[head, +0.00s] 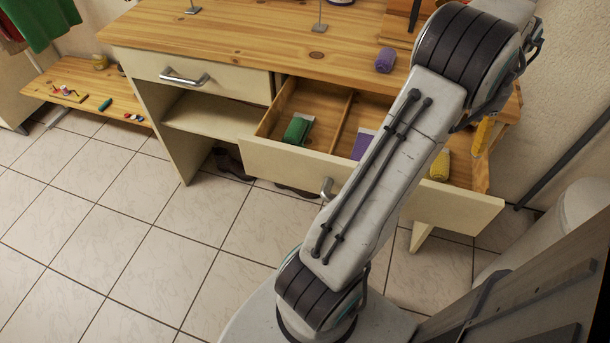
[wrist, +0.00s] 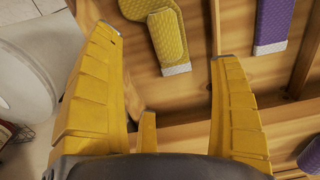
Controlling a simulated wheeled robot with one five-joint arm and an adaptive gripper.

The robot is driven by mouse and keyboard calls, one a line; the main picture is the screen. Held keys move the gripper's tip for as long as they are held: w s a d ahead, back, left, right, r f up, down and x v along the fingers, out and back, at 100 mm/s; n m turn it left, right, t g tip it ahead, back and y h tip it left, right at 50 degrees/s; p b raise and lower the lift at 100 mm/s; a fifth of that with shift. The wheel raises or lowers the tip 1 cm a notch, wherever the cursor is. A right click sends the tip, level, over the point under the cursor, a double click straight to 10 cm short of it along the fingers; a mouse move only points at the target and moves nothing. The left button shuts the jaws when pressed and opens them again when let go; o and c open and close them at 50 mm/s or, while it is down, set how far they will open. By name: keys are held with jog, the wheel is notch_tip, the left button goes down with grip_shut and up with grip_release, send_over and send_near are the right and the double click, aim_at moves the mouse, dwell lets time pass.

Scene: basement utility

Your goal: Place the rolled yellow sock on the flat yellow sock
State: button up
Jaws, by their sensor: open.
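The rolled yellow sock (wrist: 167,36) lies on the flat yellow sock (wrist: 135,8) in the right compartment of the open drawer. In the wrist view the flat sock's pale cuff (wrist: 177,70) sticks out below the roll. In the head view the rolled yellow sock (head: 440,165) shows beside my arm, and the flat one is mostly hidden. My gripper (wrist: 167,47) is open, its yellow fingers well apart and nothing between them. It is above the drawer, back from the socks. In the head view one yellow finger (head: 482,135) shows at the right; the rest is hidden.
The open drawer (head: 270,163) has wooden dividers. A green sock (head: 297,130) lies in its left compartment, a flat purple sock (head: 362,145) in the middle. A rolled purple sock (head: 385,60) is on the bench top (head: 260,40). A low bench (head: 75,88) holds small items.

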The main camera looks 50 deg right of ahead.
jog(key=shift+w, duration=0.1)
jog(key=w+a+r+n, duration=0.2)
jog(key=w+a, duration=0.2)
jog(key=w, duration=0.4)
jog(key=w+a+r+n, duration=0.15)
jog(key=w+a, duration=0.25)
jog(key=w, duration=0.4)
jog(key=w+a+r+n+h, duration=0.1)
jog(key=w+a+r+n, duration=0.15)
jog(key=w+a, duration=0.85)
jog(key=s+a+f+n+t, duration=0.1)
jog(key=s+a+n, duration=0.2)
jog(key=a, duration=1)
jog(key=s+a+f+n+t+y, duration=0.1)
jog(key=s+a+n, duration=0.2)
jog(key=a, duration=1)
jog(key=shift+a+f+n+t, duration=0.35)
jog(key=shift+a+n+t, duration=0.05)
jog(key=shift+n, duration=0.4)
